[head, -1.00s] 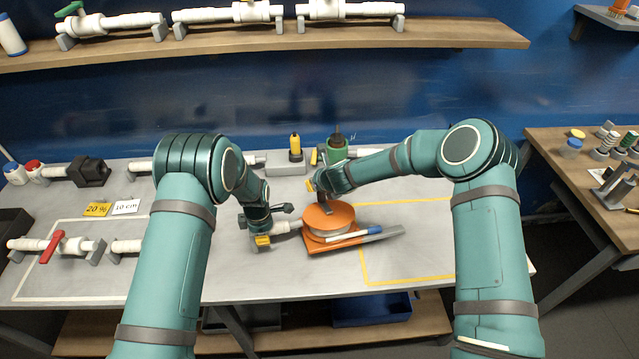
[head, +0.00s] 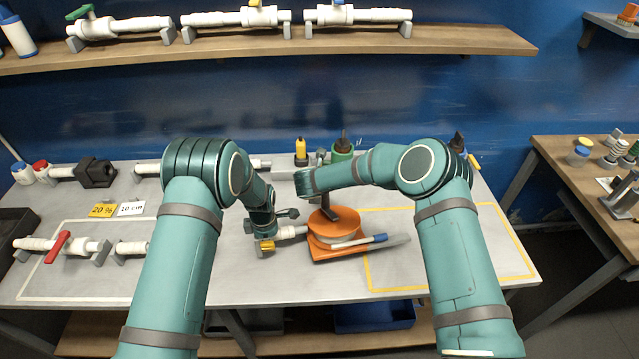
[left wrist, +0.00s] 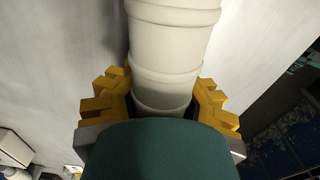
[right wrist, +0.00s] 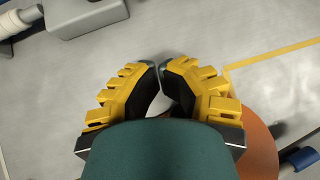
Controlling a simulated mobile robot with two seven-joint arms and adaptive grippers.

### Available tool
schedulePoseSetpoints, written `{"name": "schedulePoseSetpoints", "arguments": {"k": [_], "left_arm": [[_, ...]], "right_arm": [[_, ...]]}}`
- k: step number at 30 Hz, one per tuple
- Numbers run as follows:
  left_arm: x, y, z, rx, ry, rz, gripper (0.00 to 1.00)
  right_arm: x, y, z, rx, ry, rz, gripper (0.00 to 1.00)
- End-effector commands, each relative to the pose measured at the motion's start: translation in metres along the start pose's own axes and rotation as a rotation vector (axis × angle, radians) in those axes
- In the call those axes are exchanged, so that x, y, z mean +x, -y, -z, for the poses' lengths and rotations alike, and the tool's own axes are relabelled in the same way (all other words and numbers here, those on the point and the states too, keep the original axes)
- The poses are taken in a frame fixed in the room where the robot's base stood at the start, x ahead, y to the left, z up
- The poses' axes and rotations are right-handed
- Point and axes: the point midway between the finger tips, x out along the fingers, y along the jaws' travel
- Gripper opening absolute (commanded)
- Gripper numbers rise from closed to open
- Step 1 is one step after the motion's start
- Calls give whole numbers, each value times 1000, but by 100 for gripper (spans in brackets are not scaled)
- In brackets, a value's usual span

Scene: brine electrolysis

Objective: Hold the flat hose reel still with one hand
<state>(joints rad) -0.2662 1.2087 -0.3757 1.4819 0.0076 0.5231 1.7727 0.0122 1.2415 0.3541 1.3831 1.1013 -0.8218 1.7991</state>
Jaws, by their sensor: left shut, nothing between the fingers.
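The orange flat hose reel (head: 325,230) lies on the grey worktable, with a dark upright bar on it and a white hose end with a blue tip along its front. A white ribbed cylinder (head: 292,232) sits between its left side and my left gripper (head: 265,245). In the left wrist view this cylinder (left wrist: 175,60) covers the space between the yellow fingers and hides their tips. My left gripper is shut, holding nothing. My right gripper (right wrist: 160,68) is shut and empty above the table, with the orange disc below and to its right. My right wrist hides it in the head view.
A yellow outline (head: 440,210) marks a mostly clear area right of the reel. White pipes with valves (head: 65,247) lie on the left.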

Motion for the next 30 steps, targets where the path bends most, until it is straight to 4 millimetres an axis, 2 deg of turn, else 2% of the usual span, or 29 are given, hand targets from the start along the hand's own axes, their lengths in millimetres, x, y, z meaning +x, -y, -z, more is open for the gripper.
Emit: {"name": "schedulePoseSetpoints", "arguments": {"k": [1, 30], "left_arm": [[-1, -2, -3, 1, 4, -6, 0], [-3, -4, -1, -4, 4, -10, 0]], "right_arm": [[3, -1, 10, 6, -18, 8, 0], [3, -3, 5, 41, -13, 43, 0]]}}
